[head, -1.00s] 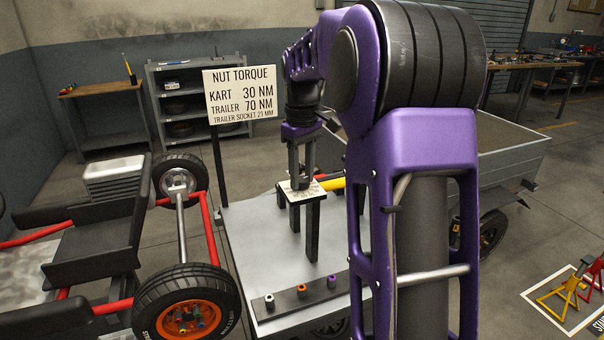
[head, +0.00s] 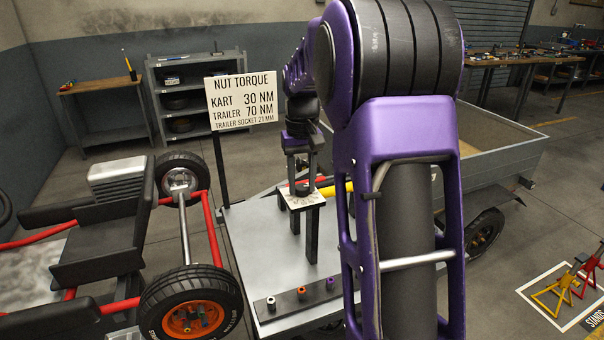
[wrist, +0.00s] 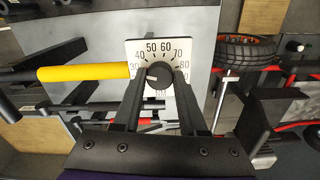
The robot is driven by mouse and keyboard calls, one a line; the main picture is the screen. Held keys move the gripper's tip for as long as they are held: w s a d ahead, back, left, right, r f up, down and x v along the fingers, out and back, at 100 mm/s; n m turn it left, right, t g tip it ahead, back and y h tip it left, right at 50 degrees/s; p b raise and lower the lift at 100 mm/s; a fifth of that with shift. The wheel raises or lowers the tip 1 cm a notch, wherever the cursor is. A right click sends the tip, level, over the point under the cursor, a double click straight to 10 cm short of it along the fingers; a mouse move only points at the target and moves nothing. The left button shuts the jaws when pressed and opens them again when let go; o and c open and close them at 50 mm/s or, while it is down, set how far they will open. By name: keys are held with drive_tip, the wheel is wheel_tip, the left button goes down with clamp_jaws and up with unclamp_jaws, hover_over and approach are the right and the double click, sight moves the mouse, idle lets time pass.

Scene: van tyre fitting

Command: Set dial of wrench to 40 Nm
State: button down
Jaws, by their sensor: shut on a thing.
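The wrench's dial is a white plate (wrist: 183,46) with printed numbers, 40 to 80 readable along its arc in the wrist view. A round black knob (wrist: 159,74) sits at its middle. My gripper (wrist: 161,72) is shut on the knob, one finger on each side. I cannot make out which number the knob points to. A yellow handle (wrist: 85,73) extends left from the dial. In the head view my gripper (head: 302,184) points down onto the plate (head: 293,203), which sits on a black stand (head: 312,235); the numbers there are too small to read.
A torque sign (head: 241,100) reads kart 30 NM, trailer 70 NM. A black strip (head: 300,303) with several sockets lies near the front of the grey bench (head: 245,265). A kart with tyres (head: 190,305) stands left; a trailer (head: 500,170) stands behind my arm.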

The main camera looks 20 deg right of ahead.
sight(302, 186)
drive_tip(key=m+p, duration=0.2)
drive_tip(key=m, duration=0.3)
drive_tip(key=shift+m+p, duration=0.3)
drive_tip(key=shift+p, duration=0.1)
idle(0.3)
drive_tip(key=shift+c, duration=2.2)
unclamp_jaws()
drive_tip(key=shift+r, duration=0.1)
wheel_tip(302, 186, up, 17)
drive_tip(key=p, duration=0.2)
drive_tip(key=shift+r, duration=0.1)
